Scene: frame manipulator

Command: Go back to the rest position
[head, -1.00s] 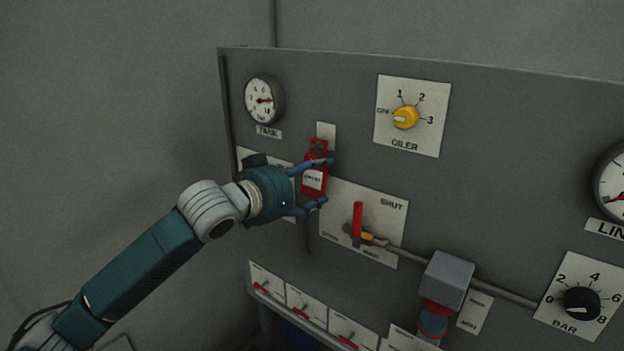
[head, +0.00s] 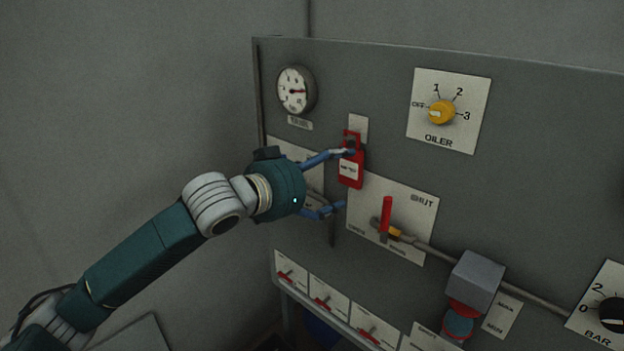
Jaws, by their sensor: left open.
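My left gripper (head: 342,178) is in front of the left part of a grey panel (head: 366,88). Its two blue fingers are spread apart, with nothing between them. The upper fingertip overlaps the edge of a red padlock-like tag (head: 350,170) that hangs below a small white plate; whether it touches is unclear. The lower fingertip is left of and below the tag. The left arm reaches in from the lower left. My right gripper is not in view.
A red lever (head: 386,217) on a plate marked SHUT is right of the gripper. A gauge (head: 296,91) and a yellow OILER knob (head: 441,112) are above. A grey box (head: 474,280) sits on a pipe. Several small red switches line the lower edge. Left of the panel is bare wall.

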